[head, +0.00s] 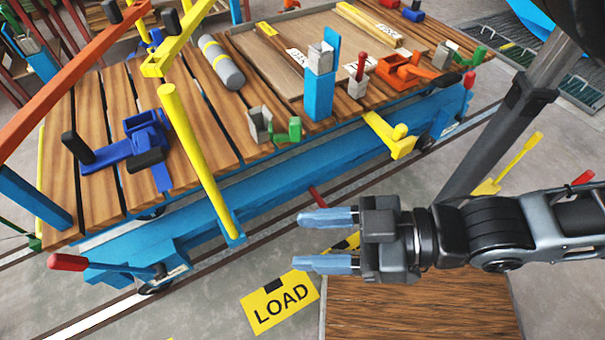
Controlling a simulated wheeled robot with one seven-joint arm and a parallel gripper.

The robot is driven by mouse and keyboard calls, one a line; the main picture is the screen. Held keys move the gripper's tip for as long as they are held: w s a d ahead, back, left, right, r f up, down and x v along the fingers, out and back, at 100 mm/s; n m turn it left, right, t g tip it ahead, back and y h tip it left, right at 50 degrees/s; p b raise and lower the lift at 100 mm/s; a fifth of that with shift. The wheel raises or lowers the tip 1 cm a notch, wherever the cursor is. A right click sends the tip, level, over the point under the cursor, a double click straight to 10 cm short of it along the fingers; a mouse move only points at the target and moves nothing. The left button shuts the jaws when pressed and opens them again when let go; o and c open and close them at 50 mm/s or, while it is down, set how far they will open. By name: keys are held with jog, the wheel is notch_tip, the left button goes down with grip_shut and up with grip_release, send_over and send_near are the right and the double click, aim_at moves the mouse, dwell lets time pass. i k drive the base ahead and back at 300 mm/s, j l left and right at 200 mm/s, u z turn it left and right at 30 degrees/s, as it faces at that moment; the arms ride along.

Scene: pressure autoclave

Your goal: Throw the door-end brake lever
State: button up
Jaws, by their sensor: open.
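A brake lever (105,265) with a red grip and blue bar sticks out from a wheel at the left end of the blue cart (200,240). Another upright red-tipped lever (467,88) stands near a wheel at the cart's right end. I cannot tell which end is the door end. My gripper (303,241) is open and empty, with pale blue fingers pointing left. It is in front of the cart's near side, apart from both levers and well to the right of the left one.
A yellow post (198,160) rises at the cart's near side. The wooden deck (105,100) carries blue, green and orange clamps and a grey cylinder (221,62). A yellow LOAD sign (280,302) and a brown board (420,308) lie below my gripper. Rails run along the floor.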

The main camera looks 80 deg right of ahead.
aim_at(470, 77)
jog(key=j+z, duration=0.15)
jog(key=z, duration=3.15)
